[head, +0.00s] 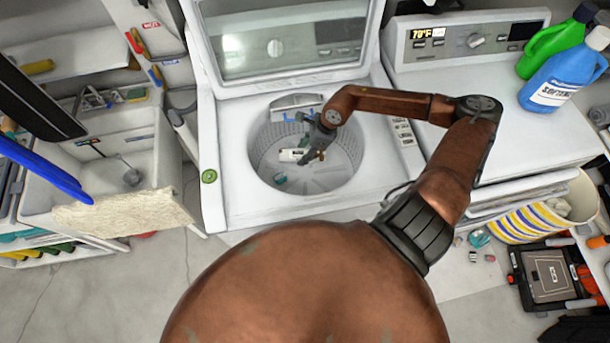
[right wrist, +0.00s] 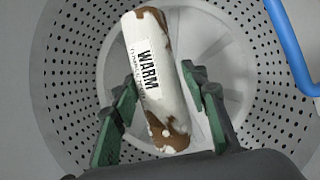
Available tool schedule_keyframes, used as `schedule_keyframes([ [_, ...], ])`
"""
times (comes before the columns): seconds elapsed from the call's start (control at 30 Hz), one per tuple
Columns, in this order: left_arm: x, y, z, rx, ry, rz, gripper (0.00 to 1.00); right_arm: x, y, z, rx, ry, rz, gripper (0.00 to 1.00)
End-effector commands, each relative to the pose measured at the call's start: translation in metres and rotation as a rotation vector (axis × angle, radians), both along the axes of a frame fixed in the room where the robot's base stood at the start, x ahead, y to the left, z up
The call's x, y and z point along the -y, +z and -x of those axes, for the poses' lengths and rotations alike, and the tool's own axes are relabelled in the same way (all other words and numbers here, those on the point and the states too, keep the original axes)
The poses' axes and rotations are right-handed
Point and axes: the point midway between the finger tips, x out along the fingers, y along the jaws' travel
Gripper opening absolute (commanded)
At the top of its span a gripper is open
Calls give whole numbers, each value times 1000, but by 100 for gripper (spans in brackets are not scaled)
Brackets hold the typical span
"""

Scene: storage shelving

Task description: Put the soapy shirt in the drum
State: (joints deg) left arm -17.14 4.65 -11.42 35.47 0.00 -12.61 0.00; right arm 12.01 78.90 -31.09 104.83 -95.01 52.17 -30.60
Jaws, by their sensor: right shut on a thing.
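The soapy shirt (right wrist: 155,80) shows in the right wrist view as a tight brown roll with white suds, with a white band marked "WARM". In the head view it is a small pale roll (head: 291,155). My right gripper (head: 312,153) reaches down into the washer's round perforated drum (head: 345,165). In the right wrist view, its green-padded fingers (right wrist: 160,82) are on either side of the shirt, shut on it. The drum floor and perforated wall (right wrist: 75,100) show around the shirt; I cannot tell whether it touches the floor. My left gripper is not in view.
The washer lid (head: 290,40) stands open behind the drum. A second white machine (head: 500,100) is on the right, with green (head: 552,45) and blue bottles (head: 565,80) on top. A sink (head: 130,170) is on the left. A blue bar (right wrist: 290,45) crosses the wrist view's corner.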

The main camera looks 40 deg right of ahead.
Motion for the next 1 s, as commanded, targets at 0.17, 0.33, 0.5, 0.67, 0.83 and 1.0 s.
schedule_keyframes([
  [0.17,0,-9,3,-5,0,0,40,15,-17,2,0,-154,0,13],
  [0.33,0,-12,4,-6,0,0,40,18,-35,2,-1,-198,-2,13],
  [0.5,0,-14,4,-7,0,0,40,17,-66,2,-1,-199,-3,13],
  [0.67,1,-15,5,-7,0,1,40,18,-81,2,-1,-197,-2,13],
  [0.83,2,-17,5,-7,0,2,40,17,-98,2,-2,-197,-2,13],
  [1.0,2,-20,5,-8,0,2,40,17,-119,2,-2,-197,-2,13],
])
